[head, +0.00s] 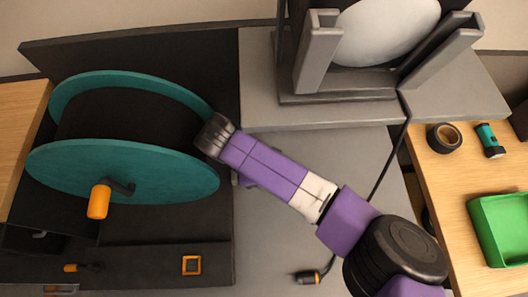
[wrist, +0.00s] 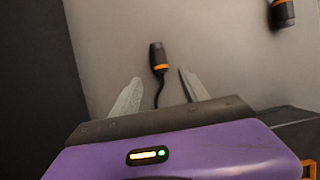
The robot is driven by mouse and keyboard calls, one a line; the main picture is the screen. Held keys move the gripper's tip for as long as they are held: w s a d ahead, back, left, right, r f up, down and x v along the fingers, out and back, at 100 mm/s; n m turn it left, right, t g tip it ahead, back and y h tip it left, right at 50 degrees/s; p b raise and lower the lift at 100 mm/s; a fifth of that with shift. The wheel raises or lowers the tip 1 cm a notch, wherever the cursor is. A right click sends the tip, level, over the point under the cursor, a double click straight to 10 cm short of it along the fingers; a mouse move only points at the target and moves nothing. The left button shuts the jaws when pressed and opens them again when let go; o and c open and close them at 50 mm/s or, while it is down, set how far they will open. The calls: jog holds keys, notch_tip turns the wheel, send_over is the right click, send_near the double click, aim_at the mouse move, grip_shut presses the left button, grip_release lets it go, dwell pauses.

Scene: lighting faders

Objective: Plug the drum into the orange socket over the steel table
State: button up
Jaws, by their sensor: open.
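The drum (head: 120,175) is a teal-flanged reel with a black core and an orange crank handle, at the left in the head view. In the wrist view my gripper (wrist: 159,75) is open over a grey surface. A black plug with an orange band (wrist: 158,56) lies just beyond and between its fingertips, and its dark cord runs back between the fingers. I see no contact. An orange-framed square opening (head: 191,265) is on the dark panel below the drum. I cannot make out an orange socket over the grey steel table (head: 285,225). In the head view my fingers are mostly hidden.
A second black plug with an orange band (wrist: 283,14) is at the wrist view's upper right. A tape roll (head: 444,137), torch (head: 490,140) and green bin (head: 500,228) are at right.

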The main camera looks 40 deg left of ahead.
jog(key=b+x, duration=0.5)
jog(key=x, duration=0.3)
jog(key=shift+w+f, duration=0.1)
jog(key=shift+f, duration=0.15)
grip_shut()
jog(key=shift+r+p, duration=2.35)
jog(key=shift+r, duration=0.25)
jog(key=shift+w+d+f, duration=0.1)
jog(key=shift+d, duration=0.05)
